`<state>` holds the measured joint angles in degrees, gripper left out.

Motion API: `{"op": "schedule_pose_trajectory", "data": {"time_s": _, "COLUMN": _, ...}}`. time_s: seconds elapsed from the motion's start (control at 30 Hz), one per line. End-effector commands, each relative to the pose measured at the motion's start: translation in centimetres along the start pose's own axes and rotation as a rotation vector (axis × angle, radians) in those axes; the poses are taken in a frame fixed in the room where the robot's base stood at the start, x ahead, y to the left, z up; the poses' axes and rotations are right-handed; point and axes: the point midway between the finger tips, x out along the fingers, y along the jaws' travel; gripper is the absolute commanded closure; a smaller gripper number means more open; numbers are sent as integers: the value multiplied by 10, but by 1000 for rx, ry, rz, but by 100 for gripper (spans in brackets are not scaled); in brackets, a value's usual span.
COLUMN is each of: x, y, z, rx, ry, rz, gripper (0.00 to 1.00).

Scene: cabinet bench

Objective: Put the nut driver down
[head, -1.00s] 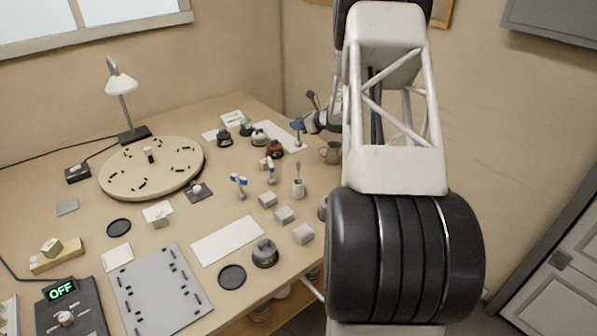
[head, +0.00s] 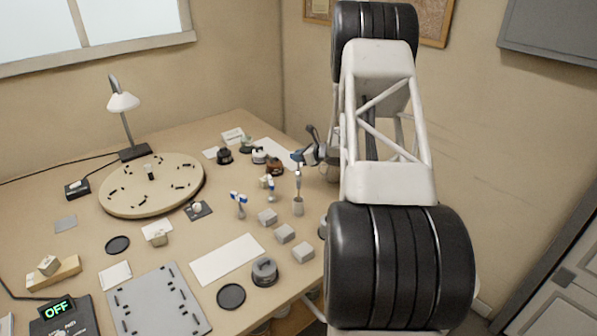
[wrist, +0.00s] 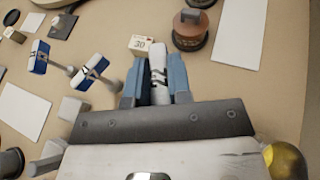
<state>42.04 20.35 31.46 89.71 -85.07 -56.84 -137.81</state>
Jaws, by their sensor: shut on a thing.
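The nut driver (wrist: 158,79) shows between the blue fingers of my gripper (wrist: 156,90) in the wrist view, with a pale body and dark marking. My gripper is shut on it. In the head view my gripper (head: 299,160) is over the right side of the bench. The nut driver (head: 298,183) hangs roughly upright below it. Its lower end meets the top of a small pale cup-like holder (head: 298,208) in the picture; I cannot tell whether it is inside. Two blue-and-white-headed tools (head: 239,198) (head: 271,188) stand to the left.
A tan block marked 30 (wrist: 146,45) is close to my fingers. A round board (head: 125,198) is at left.

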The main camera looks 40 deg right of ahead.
Motion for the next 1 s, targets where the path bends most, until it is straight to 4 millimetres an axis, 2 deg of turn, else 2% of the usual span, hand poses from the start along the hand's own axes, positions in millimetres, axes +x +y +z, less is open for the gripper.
{"op": "schedule_pose_trajectory", "data": {"time_s": 0.2, "x": 8, "y": 0, "z": -19, "rx": 0, "ry": 0, "rz": 0, "gripper": 100}}
{"op": "schedule_pose_trajectory", "data": {"time_s": 0.63, "x": 10, "y": 0, "z": -23, "rx": 0, "ry": -1, "rz": 0, "gripper": 100}}
{"op": "schedule_pose_trajectory", "data": {"time_s": 1.0, "x": 22, "y": 0, "z": -53, "rx": -1, "ry": -1, "rz": 0, "gripper": 100}}
